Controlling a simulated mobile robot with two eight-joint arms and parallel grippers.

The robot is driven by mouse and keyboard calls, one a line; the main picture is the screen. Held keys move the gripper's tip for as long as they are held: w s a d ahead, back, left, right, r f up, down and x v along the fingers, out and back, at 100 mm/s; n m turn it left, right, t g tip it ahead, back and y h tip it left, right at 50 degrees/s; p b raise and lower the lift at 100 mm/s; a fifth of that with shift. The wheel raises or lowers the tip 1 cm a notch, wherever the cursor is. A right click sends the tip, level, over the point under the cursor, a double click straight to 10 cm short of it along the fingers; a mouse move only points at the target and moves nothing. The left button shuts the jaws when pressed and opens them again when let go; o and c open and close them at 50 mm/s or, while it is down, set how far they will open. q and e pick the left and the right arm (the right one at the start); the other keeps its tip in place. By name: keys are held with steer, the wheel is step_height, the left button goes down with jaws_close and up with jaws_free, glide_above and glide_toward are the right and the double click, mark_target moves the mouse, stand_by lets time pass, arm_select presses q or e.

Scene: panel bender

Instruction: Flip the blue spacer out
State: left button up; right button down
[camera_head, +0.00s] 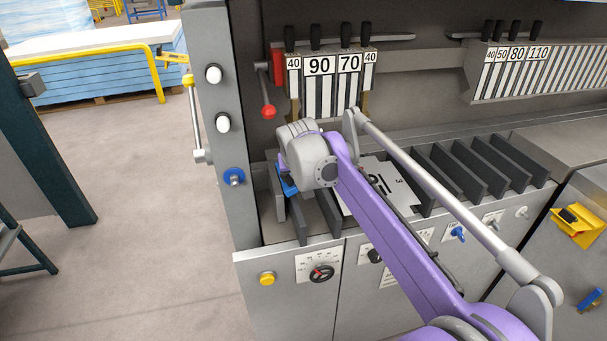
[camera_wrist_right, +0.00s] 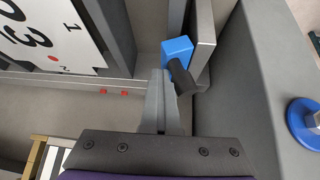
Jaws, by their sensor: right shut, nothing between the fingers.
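The blue spacer (camera_wrist_right: 177,51) is a small blue block with a dark round peg (camera_wrist_right: 182,77), beside a grey upright plate in the wrist view. In the head view only a bit of the blue spacer (camera_head: 288,187) shows below my right wrist. My right gripper (camera_wrist_right: 158,76) is shut and empty. Its fingertips are just left of the peg and below the block in the wrist view; I cannot tell if they touch. In the head view my purple right arm hides the fingers. My left gripper is in neither view.
Dark upright plates (camera_head: 470,168) stand in a row to the right. A white numbered sheet (camera_head: 375,187) lies among the plates. A grey column (camera_head: 222,110) with a blue knob (camera_head: 234,177) stands close left. Labelled tool blocks (camera_head: 320,85) hang above.

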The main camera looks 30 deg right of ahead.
steer(key=a+f+y, duration=0.1)
steer(key=a, duration=0.5)
steer(key=shift+w+a+n, duration=0.15)
steer(key=shift+w+n, duration=0.15)
steer(key=shift+w, duration=0.05)
arm_select(q)
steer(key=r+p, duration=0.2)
steer(key=p, duration=0.1)
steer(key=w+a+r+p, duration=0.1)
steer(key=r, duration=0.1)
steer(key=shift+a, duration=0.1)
arm_select(e)
steer(key=r, duration=0.5)
steer(key=shift+w+a, duration=0.25)
steer(key=shift+w, duration=0.15)
